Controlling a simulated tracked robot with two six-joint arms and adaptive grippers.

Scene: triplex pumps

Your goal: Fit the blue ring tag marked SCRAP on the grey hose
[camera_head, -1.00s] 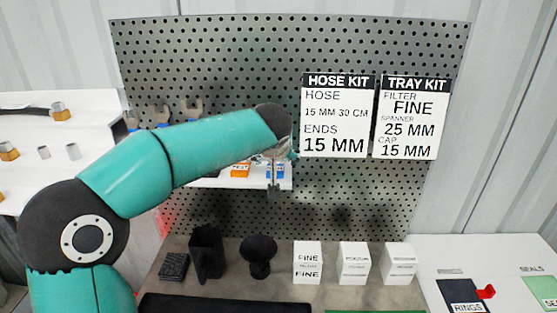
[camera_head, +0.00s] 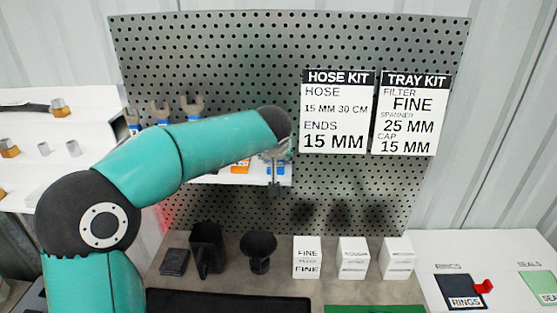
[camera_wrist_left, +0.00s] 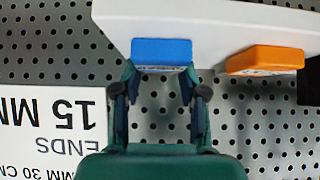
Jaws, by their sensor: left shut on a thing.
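The blue tag (camera_wrist_left: 162,52) sits at the edge of a small white shelf on the pegboard. My left gripper (camera_wrist_left: 161,78) is shut on it, one finger at each side. In the head view the blue tag (camera_head: 276,168) shows partly behind my left gripper (camera_head: 274,182). Its lettering is not readable, and its ring shape cannot be made out. A dark grey hose-like piece (camera_head: 25,108) with a brass end lies on the white shelf at the far left. I cannot tell whether it is the grey hose. My right gripper is not in view.
An orange tag (camera_wrist_left: 264,60) sits beside the blue one on the shelf (camera_wrist_left: 215,22). Spanners (camera_head: 162,112) hang behind my arm. White filter boxes (camera_head: 307,258) and black parts (camera_head: 258,251) stand on the bench below. Kit signs (camera_head: 333,112) hang right of the gripper.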

